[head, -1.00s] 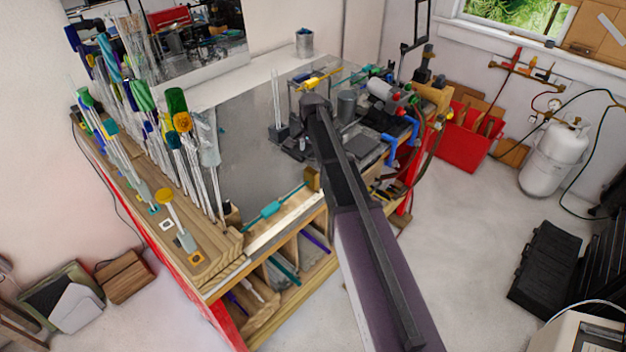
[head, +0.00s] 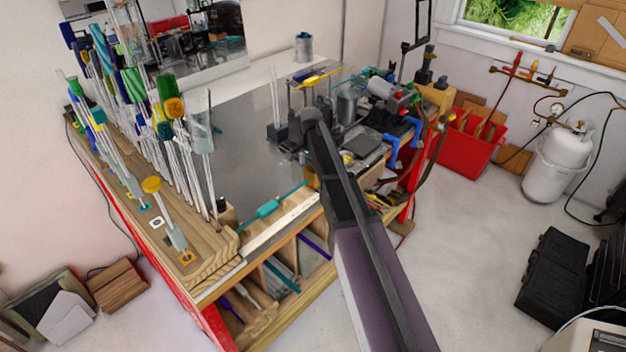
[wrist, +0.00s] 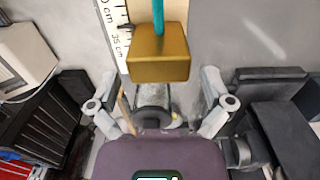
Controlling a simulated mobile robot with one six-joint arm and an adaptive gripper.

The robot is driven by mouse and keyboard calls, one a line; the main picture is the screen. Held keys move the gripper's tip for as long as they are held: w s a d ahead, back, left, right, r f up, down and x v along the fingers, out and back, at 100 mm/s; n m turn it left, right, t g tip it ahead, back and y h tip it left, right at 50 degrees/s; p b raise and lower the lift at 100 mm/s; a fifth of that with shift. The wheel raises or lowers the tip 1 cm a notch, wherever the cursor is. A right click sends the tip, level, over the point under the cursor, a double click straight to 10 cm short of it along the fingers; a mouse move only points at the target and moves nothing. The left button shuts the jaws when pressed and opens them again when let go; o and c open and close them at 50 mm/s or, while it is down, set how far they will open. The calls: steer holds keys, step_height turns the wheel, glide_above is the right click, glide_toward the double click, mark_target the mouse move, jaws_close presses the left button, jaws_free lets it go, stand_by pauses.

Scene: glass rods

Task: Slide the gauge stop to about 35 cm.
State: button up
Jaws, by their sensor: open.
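The gauge stop is a brass block (wrist: 158,67), seen close up in the wrist view. It sits by the white ruler (wrist: 112,22), beside and just below the 35 cm label in that view. A teal rod (wrist: 158,18) runs up to its far side. In the head view the rod (head: 268,208) lies along the bench front, with the ruler (head: 285,220) beside it; the stop is mostly behind my arm. My gripper (wrist: 158,78) is open, one finger left and one right of the stop, with gaps. The fingers are hard to make out in the head view.
Upright glass rods (head: 172,125) crowd the wooden rack at the left of the bench. A torch and tools (head: 385,95) stand at the right of the bench. Slots with coloured rods (head: 280,275) lie under the front edge. The grey bench top (head: 245,150) is largely clear.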

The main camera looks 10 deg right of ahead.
mark_target(311, 169)
steer(key=shift+f+b, duration=1.55)
steer(key=shift+f, duration=0.3)
